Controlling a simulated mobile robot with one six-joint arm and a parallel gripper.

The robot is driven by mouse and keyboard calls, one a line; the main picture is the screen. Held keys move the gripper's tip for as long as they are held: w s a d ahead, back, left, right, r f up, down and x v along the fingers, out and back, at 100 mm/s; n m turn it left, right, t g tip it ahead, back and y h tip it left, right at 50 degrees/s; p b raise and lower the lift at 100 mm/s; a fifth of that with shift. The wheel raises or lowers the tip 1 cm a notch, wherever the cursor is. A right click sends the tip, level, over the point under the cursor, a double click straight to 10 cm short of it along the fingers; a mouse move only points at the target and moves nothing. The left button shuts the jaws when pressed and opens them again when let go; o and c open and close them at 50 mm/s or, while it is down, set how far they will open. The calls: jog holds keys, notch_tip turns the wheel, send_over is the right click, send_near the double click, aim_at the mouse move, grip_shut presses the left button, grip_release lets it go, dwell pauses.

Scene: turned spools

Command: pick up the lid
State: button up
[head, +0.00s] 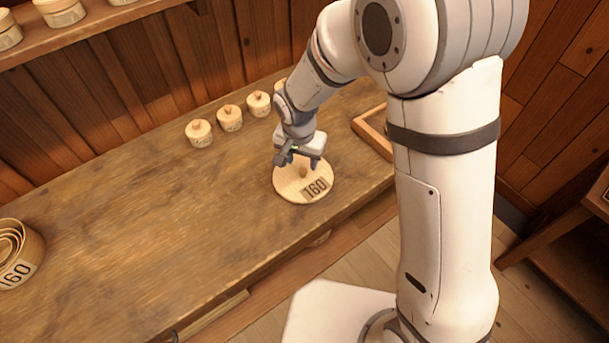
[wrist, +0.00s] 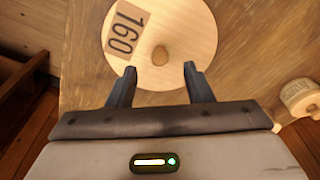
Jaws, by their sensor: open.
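The lid is a round, pale wooden disc (head: 290,190) with a small brown knob and a dark "160" mark. It lies flat on the wooden bench near its front edge. In the wrist view the lid (wrist: 185,50) fills the top middle, with its knob (wrist: 160,56) just beyond the fingertips. My gripper (head: 300,160) is over the lid's far part in the head view. In the wrist view my gripper (wrist: 160,70) is open, its two fingers apart and nothing between them. The knob is partly close to the fingers in the head view.
Several small lidded pots (head: 230,118) stand in a row behind the lid on the workbench (head: 130,210). A round box marked 160 (head: 20,255) holds nested rings at the far left. A wooden tray (head: 372,135) lies right of my gripper. The bench's middle is clear.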

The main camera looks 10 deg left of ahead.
aim_at(303, 170)
jog(key=shift+w+f+p, duration=0.15)
jog(key=shift+f+p, duration=0.15)
jog(key=shift+f, duration=0.8)
jog(key=shift+w+f+p, duration=0.15)
jog(key=shift+f+p, duration=0.1)
jog(key=shift+f, duration=0.8)
jog(key=shift+c, duration=0.3)
grip_shut()
